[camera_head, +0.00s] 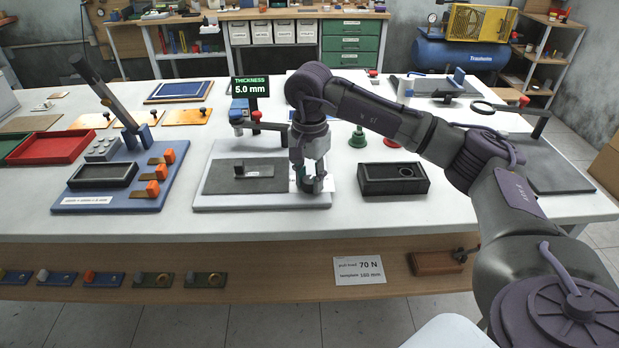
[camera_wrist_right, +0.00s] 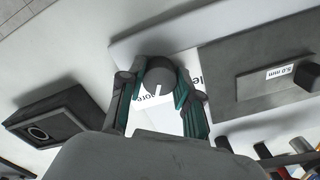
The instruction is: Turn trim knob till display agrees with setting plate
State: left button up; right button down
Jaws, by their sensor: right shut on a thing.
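The display (camera_head: 250,87) at the back of the bench reads "THICKNESS 5.0 mm". My right gripper (camera_head: 312,184) reaches down at the right end of a pale base board (camera_head: 220,203). In the right wrist view its green-padded fingers (camera_wrist_right: 158,98) are shut on the round grey trim knob (camera_wrist_right: 158,72). The knob's white pointer line shows between the fingers. In the head view the gripper mostly hides the knob. A small label, the setting plate (camera_wrist_right: 281,72), appears to read 5.0 mm and lies on the grey panel (camera_head: 215,178). My left gripper is out of view.
A dark open box (camera_head: 393,190) stands close to the right of the gripper. A blue fixture board (camera_head: 75,200) with orange clamps is at the left. A green stamp-like piece (camera_head: 358,138) stands behind the box.

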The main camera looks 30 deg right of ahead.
aim_at(310, 180)
jog(key=c, duration=0.8)
grip_release()
notch_tip(310, 180, up, 12)
jog(key=shift+r, duration=0.1)
